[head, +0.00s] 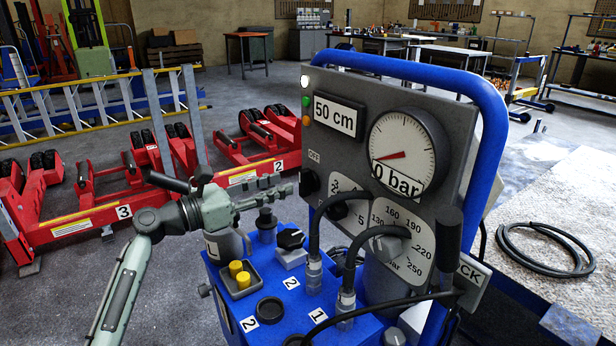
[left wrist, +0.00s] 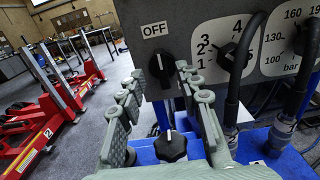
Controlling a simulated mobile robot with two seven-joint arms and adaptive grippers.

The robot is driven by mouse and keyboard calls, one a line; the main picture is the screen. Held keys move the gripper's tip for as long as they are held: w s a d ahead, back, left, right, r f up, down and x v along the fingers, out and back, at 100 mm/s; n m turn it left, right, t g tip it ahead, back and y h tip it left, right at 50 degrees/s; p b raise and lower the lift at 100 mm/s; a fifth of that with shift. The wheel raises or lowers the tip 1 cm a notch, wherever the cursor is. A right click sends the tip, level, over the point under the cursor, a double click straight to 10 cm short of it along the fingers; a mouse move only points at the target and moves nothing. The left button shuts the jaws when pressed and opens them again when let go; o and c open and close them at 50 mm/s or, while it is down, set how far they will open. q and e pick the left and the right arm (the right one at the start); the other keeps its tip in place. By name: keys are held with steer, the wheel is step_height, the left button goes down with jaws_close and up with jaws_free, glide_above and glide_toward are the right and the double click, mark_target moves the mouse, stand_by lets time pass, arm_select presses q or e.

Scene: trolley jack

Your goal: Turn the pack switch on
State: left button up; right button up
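The pack switch is a black rotary knob (head: 309,182) under an OFF label on the grey panel (head: 350,85). In the left wrist view the knob (left wrist: 162,65) has a white mark pointing up toward OFF. My left gripper (head: 284,190) comes in from the left just short of the knob. In the left wrist view its fingers (left wrist: 160,74) are open, one on each side of the knob in the picture, with nothing between them. I see no clear contact. My right gripper is not in view.
Another black knob (head: 290,238) and yellow buttons (head: 240,272) sit on the blue base below my gripper. Black hoses (head: 349,262) rise to the right. Red jacks (head: 150,160) stand at left.

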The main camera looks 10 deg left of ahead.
mark_target(300, 178)
arm_select(q)
steer(key=x, duration=0.5)
steer(key=shift+w+d, duration=0.25)
jaws_close()
